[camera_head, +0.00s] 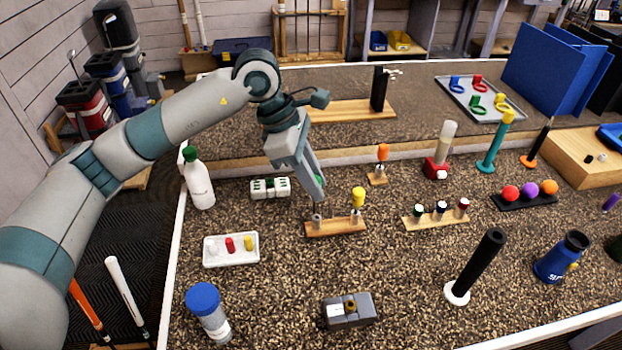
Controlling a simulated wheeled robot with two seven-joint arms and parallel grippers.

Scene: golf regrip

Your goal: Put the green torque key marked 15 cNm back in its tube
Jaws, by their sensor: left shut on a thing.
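My left gripper (316,194) is shut on the green torque key (319,184), which is mostly hidden by the fingers. The marking on it is too small to read. The gripper points down over the left end of a small wooden rack (335,231). A metal tube (317,222) stands on that rack just below the fingertips, and I cannot tell whether the key's tip touches it. A yellow-topped key (358,197) stands upright in the rack's right tube (355,216). My right gripper is not in view.
A wooden holder with several capped pieces (436,221) stands to the right, an orange-topped piece (383,152) behind. A white tray (231,262) and white bottle (198,180) are to the left. A grey block (348,312) is in front. Bare speckled table lies between rack and block.

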